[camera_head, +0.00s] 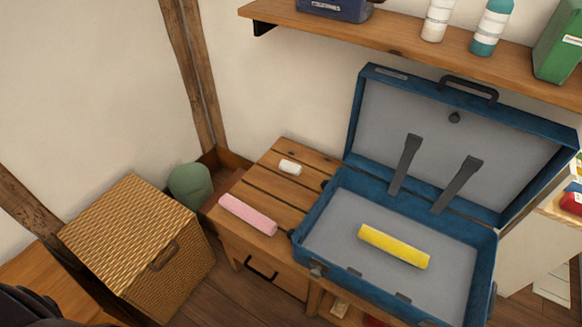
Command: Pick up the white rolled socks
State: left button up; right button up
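The white rolled socks (289,167) look like a small white roll. They lie on the slatted wooden top (280,188) of a low cabinet, towards its back, left of the open blue suitcase (330,228). Nothing touches or covers them. A dark shape at the bottom left corner looks like part of my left arm. Neither gripper's fingers can be seen.
A pink roll (248,214) lies at the wooden top's front left. A yellow roll (394,246) lies inside the suitcase, whose lid stands up. A wicker box (125,225) and a green rounded object (188,185) are left. A shelf (400,38) with bottles overhangs behind.

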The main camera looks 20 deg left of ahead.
aim_at(285, 166)
jog(key=j+u, duration=0.35)
jog(key=j, duration=0.45)
jog(key=j+u, duration=0.35)
jog(key=j, duration=0.45)
jog(key=i, duration=0.05)
